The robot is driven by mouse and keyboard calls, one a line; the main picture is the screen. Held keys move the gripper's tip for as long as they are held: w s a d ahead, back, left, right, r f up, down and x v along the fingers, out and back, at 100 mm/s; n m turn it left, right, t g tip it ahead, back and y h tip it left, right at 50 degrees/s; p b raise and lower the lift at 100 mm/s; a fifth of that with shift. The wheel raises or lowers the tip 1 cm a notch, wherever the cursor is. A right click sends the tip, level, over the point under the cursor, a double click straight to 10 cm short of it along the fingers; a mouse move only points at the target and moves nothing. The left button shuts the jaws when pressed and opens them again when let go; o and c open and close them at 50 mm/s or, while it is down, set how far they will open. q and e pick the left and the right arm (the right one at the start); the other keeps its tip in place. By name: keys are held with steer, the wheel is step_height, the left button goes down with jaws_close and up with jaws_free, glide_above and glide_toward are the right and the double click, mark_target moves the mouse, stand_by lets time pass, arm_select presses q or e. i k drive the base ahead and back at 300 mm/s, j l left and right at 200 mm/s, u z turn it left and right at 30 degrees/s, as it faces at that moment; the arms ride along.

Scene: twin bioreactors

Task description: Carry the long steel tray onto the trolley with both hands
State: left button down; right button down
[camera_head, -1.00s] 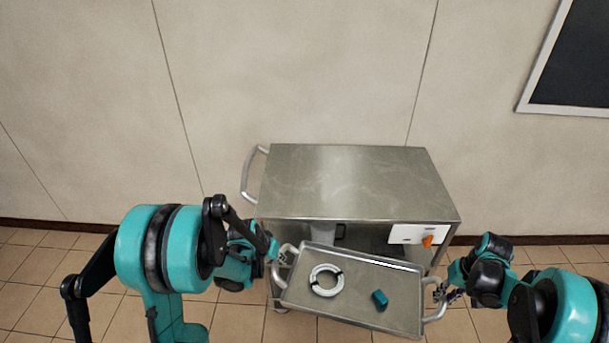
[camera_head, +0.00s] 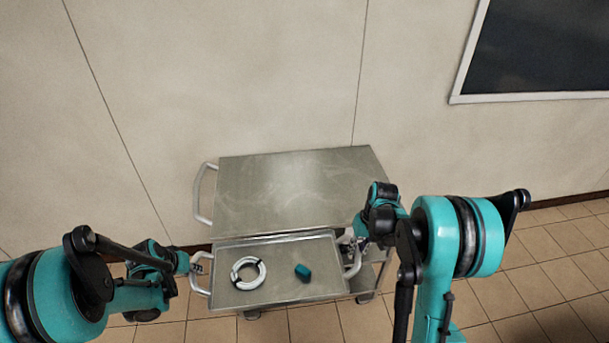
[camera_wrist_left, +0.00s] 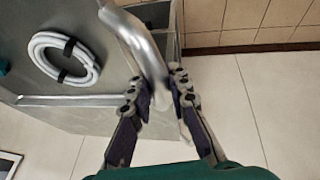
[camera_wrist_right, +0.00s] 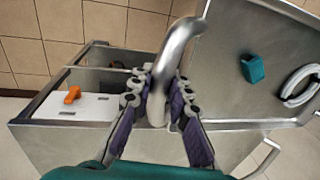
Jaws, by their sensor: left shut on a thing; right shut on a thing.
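The long steel tray (camera_head: 278,288) is held in front of the near side of the steel trolley (camera_head: 290,185), its far edge overlapping the trolley's near edge in the head view. A white coiled hose (camera_head: 248,273) with dark bands and a small teal block (camera_head: 303,272) lie in it. My left gripper (camera_head: 197,268) is shut on the tray's left handle, which also shows in the left wrist view (camera_wrist_left: 148,50). My right gripper (camera_head: 352,243) is shut on the right handle, which also shows in the right wrist view (camera_wrist_right: 172,60). Whether tray and trolley touch is unclear.
The trolley has a white push handle (camera_head: 204,195) at its left, and its top is bare. A wall stands close behind. Tiled floor (camera_head: 540,250) is open at right.

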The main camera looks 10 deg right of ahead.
mark_target(306, 193)
steer(key=i+l, duration=0.25)
steer(key=i, duration=0.15)
steer(key=i+l, duration=0.25)
steer(key=i, duration=0.2)
steer(key=i+l, duration=0.25)
steer(key=i, duration=0.15)
